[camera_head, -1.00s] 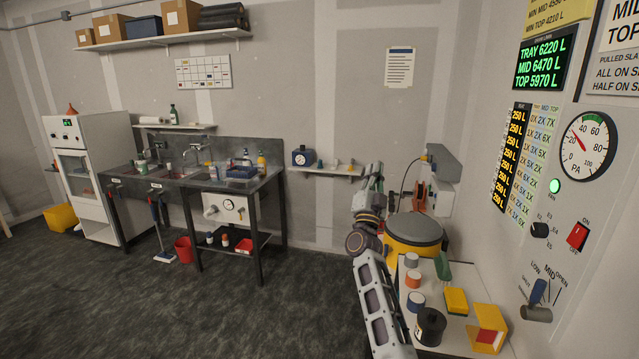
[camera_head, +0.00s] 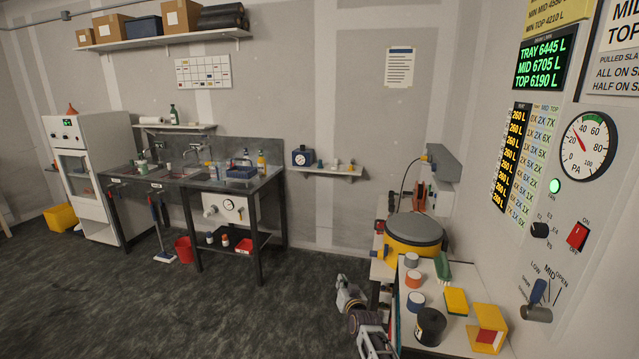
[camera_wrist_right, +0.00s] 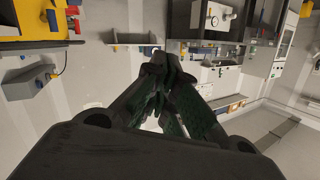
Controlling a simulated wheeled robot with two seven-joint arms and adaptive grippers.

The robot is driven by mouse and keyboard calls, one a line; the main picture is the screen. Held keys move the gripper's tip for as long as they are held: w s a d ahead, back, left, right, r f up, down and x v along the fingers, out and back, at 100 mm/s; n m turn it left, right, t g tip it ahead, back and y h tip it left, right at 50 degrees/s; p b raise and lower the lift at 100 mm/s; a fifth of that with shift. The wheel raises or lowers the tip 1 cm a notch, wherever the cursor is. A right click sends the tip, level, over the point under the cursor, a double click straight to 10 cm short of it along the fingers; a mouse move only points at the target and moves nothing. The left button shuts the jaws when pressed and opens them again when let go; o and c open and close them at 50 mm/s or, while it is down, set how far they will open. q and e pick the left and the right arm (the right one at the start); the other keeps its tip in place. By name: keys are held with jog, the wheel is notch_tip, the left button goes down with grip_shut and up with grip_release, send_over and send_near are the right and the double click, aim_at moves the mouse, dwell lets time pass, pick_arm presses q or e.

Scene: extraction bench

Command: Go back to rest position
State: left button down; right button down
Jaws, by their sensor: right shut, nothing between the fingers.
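My right arm (camera_head: 368,328) shows low at the bottom centre of the head view, beside the left edge of the white side bench (camera_head: 455,338). My right gripper (camera_wrist_right: 167,64) fills the middle of the right wrist view. Its dark fingers meet at the tips with nothing between them. It is clear of the bench things. My left gripper is in neither view.
The bench holds tape rolls (camera_head: 415,301), a black roll (camera_head: 430,326), yellow blocks (camera_head: 456,301) and a round grey-topped yellow machine (camera_head: 413,233). A control panel with a red switch (camera_head: 578,236) is on the right wall. Open floor (camera_head: 240,315) lies left.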

jog(key=s+d+f+n+g, duration=0.1)
jog(key=s+f, duration=0.3)
jog(key=f, duration=0.3)
jog(key=s+d+f+g+h, duration=0.1)
jog(key=s+f+g, duration=0.15)
jog(key=f, duration=0.45)
jog(key=s+d+f+n+g, duration=0.1)
jog(key=s+f, duration=0.4)
jog(key=f, duration=0.2)
jog(key=s+d+f+g+h, duration=0.1)
jog(key=s+d+f+g, duration=0.15)
jog(key=s+f, duration=0.65)
jog(key=s+d+f+g, duration=0.1)
jog(key=s+d+f, duration=0.3)
jog(key=s+f, duration=0.55)
jog(key=s+d+f+g, duration=0.2)
jog(key=s+f, duration=0.3)
jog(key=s, duration=1)
jog(key=s+d+f+g, duration=0.2)
jog(key=s+d+f, duration=0.2)
jog(key=s, duration=1.1)
jog(key=s+d+f+n+g+h, duration=0.1)
jog(key=s+f, duration=0.4)
jog(key=s, duration=1)
jog(key=shift+s+d+f+g, duration=0.4)
jog(key=shift+d+g, duration=0.2)
jog(key=shift+d, duration=0.3)
